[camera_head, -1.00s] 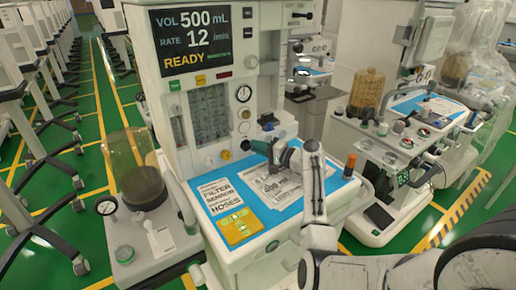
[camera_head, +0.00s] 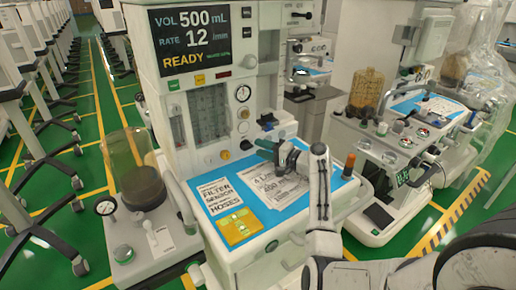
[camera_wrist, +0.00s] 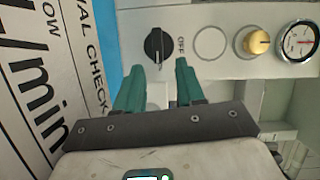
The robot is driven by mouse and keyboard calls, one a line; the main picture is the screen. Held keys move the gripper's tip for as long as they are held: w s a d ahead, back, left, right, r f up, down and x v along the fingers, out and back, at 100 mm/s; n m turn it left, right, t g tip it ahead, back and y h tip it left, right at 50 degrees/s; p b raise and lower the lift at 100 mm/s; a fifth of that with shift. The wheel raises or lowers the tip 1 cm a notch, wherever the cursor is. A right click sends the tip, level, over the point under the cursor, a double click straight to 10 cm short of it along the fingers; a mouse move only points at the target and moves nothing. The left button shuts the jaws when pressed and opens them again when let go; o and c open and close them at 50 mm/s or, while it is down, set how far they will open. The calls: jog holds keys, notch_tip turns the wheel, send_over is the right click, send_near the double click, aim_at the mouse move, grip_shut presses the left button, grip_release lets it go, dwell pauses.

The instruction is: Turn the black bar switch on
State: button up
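The black bar switch (camera_wrist: 157,46) is a round black knob with a raised bar on the pale machine front. In the wrist view its bar runs roughly up and down the picture, with the word OFF printed just to its right. My gripper (camera_wrist: 159,66) has two teal fingers spread apart with nothing between them. The switch lies just beyond the fingertips, about in line with the gap, and I see no contact. In the head view my gripper (camera_head: 270,149) is low over the blue worktop (camera_head: 216,172), facing the machine front; I cannot make out the switch clearly there.
A yellow knob (camera_wrist: 257,42) and a round gauge (camera_wrist: 298,40) sit right of the switch in the wrist view. Printed sheets (camera_head: 273,184) and a yellow card (camera_head: 239,227) lie on the worktop. An orange-capped bottle (camera_head: 349,166) stands at its right.

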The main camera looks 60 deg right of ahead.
jog(key=s, duration=0.2)
jog(key=s+a, duration=0.1)
jog(key=s, duration=0.5)
jog(key=shift+s+a+r, duration=0.15)
jog(key=shift+s+a, duration=0.05)
